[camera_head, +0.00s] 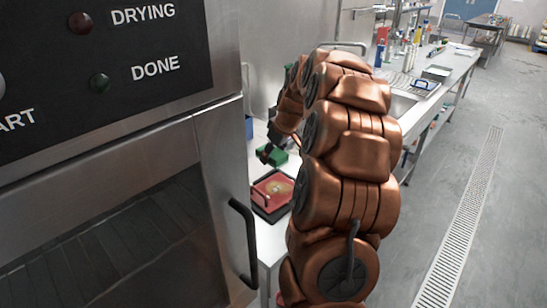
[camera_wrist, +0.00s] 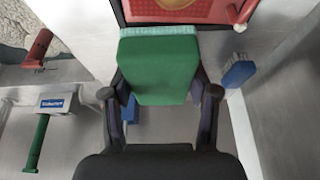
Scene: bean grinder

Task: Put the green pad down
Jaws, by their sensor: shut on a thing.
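The green pad (camera_wrist: 158,68) is a block with a pale green strip along its far edge. My gripper (camera_wrist: 161,92) is shut on it, with one dark finger on each side. In the head view, the green pad (camera_head: 272,156) shows partly behind my gripper (camera_head: 267,152), over the white counter. I cannot tell whether the pad touches the surface below. A red tray-like item (camera_head: 274,188) in a dark frame lies on the counter nearer the head camera; its red part (camera_wrist: 185,10) is at the top of the wrist view.
A large steel machine (camera_head: 228,160) with a handle stands close on the left. A blue item (camera_wrist: 239,70) lies right of the pad. A green-handled tool (camera_wrist: 38,140) and a red tool (camera_wrist: 38,46) are at left. A sink counter (camera_head: 408,100) runs behind my arm.

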